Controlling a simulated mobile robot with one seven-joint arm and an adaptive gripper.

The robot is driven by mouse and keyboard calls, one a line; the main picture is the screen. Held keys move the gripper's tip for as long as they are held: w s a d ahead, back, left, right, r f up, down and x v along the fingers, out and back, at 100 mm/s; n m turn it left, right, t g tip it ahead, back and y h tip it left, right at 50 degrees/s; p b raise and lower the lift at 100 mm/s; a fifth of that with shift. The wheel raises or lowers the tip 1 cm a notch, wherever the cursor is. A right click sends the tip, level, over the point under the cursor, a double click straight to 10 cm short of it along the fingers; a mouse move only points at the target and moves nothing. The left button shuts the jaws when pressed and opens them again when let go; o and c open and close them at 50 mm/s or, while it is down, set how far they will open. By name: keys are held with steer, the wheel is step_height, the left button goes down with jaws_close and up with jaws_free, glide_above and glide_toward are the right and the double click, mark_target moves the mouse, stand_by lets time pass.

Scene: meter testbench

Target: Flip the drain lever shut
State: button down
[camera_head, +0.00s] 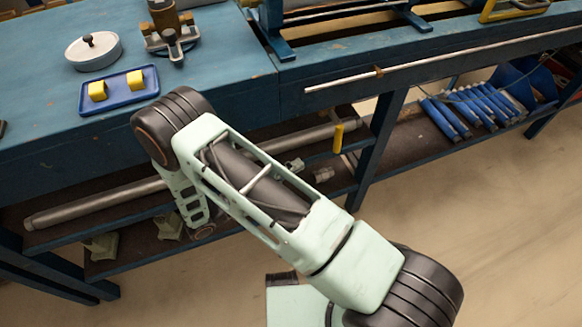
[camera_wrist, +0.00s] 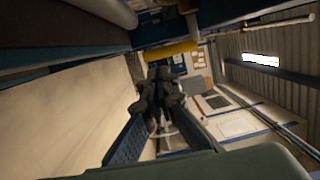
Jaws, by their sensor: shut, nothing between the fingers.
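The drain lever is a yellow handle (camera_head: 338,138) under the bench, standing roughly upright in the head view near the right end of a grey pipe (camera_head: 300,140). In the wrist view the yellow lever (camera_wrist: 172,52) shows as a short bar across the picture, just beyond my fingertips. My gripper (camera_wrist: 160,76) is dark, shut and empty in the wrist view. I cannot tell whether it touches the lever. In the head view my pale green arm reaches towards the bench, and my gripper cannot be made out there.
The blue bench top (camera_head: 230,60) holds a blue tray (camera_head: 120,108) with two yellow blocks, a round lidded pan (camera_head: 93,52) and a brass fitting (camera_head: 168,30). A lower shelf (camera_head: 130,250) carries pipes and fittings. Several blue tools (camera_head: 470,105) lie at right. The floor in front is clear.

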steer(key=b+x, duration=0.1)
steer(key=x, duration=0.9)
